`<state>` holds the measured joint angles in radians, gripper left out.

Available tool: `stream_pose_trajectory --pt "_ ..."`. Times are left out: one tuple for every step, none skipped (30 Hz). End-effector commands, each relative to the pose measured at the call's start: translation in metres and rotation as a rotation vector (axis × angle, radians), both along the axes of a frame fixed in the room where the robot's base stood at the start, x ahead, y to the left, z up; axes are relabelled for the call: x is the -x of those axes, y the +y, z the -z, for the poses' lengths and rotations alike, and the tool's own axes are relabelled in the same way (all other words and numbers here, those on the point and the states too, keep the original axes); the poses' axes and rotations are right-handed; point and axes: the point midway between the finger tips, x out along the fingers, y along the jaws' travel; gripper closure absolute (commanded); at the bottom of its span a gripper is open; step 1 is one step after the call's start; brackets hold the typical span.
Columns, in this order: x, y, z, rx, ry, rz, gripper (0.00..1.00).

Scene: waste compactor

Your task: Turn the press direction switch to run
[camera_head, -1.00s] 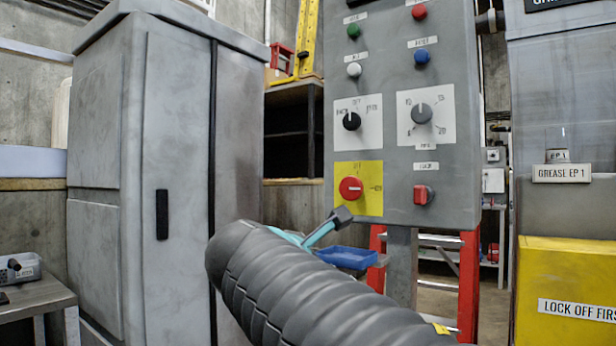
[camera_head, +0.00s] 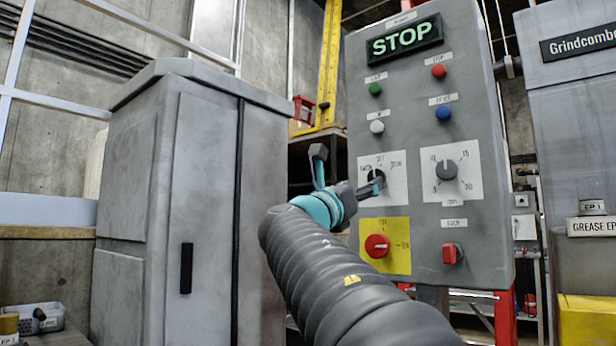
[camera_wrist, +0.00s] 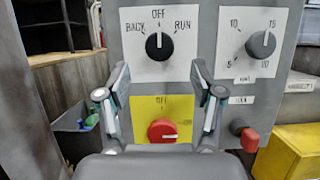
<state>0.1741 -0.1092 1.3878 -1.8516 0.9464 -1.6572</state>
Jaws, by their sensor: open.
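The press direction switch (camera_wrist: 158,46) is a black knob on a white plate marked BACK, OFF and RUN on the grey control panel. In the wrist view its white pointer line is upright, at OFF. In the head view the switch (camera_head: 380,177) is partly hidden by one fingertip of my gripper (camera_head: 348,168). My gripper is open and empty. In the wrist view the fingers of my gripper (camera_wrist: 160,72) stand apart, with the switch above and between their tips. Whether a fingertip touches the panel, I cannot tell.
Below the switch is a red knob (camera_head: 377,246) on a yellow plate. To the right are a grey dial (camera_head: 447,170) and a red switch (camera_head: 452,254). Coloured buttons and a lit STOP sign (camera_head: 404,39) sit above. A grey cabinet (camera_head: 165,190) stands left.

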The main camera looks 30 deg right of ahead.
Motion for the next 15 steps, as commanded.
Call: stream_pose_trajectory --pt "-0.004 -0.009 -0.005 -0.001 0.001 0.004 0.34" --pt "-0.005 -0.015 -0.007 -0.001 0.001 0.004 0.34" --pt "-0.008 -0.021 -0.010 -0.001 -0.001 0.003 0.34" --pt "-0.010 -0.025 -0.012 -0.001 0.000 0.003 0.34" --pt "-0.012 -0.029 -0.014 -0.001 0.000 0.003 0.34" --pt "-0.014 -0.035 -0.017 -0.001 0.001 0.002 0.34" --pt "-0.015 -0.039 -0.018 -0.001 0.000 0.003 0.34" --pt "-0.017 -0.042 -0.020 0.000 -0.001 0.002 0.34" --pt "-0.019 -0.047 -0.022 -0.001 0.000 0.001 0.34" --pt "-0.021 -0.050 -0.023 -0.001 0.000 0.001 0.34" --pt "-0.021 -0.052 -0.024 -0.002 -0.001 0.001 0.34" --pt "-0.023 -0.055 -0.026 -0.001 -0.001 0.001 0.34" --pt "-0.024 -0.057 -0.026 -0.001 0.000 0.000 0.34" --pt "-0.024 -0.059 -0.027 -0.001 0.000 0.000 0.34" --pt "-0.025 -0.061 -0.027 -0.002 0.000 0.000 0.34"
